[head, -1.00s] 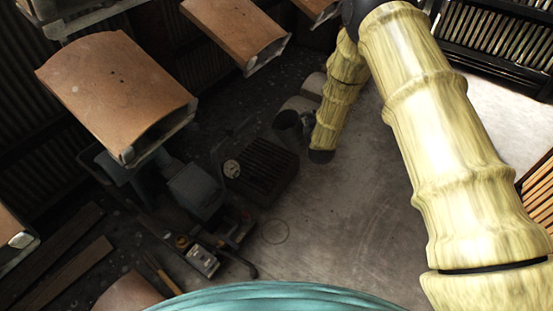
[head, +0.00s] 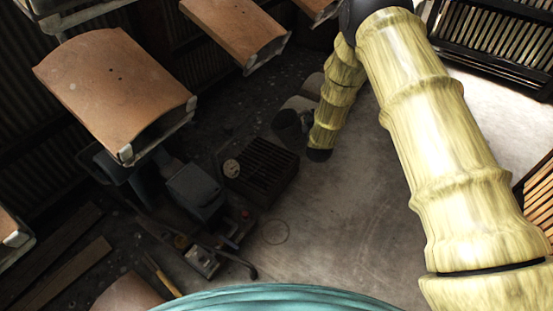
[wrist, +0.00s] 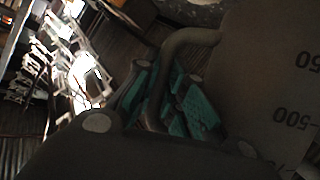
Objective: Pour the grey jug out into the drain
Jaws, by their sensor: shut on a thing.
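The grey jug (wrist: 262,75) fills the right side of the wrist view, its printed volume marks upside down there. Its curved handle (wrist: 166,62) passes between the teal finger pads of my gripper (wrist: 165,92), which is shut on it. The jug's contents and mouth are not clear.
Dark machinery (head: 198,190) and tools stand left of the drain. A black slatted crate (head: 495,45) is at the upper right. Bare floor (head: 300,235) lies in front of the drain.

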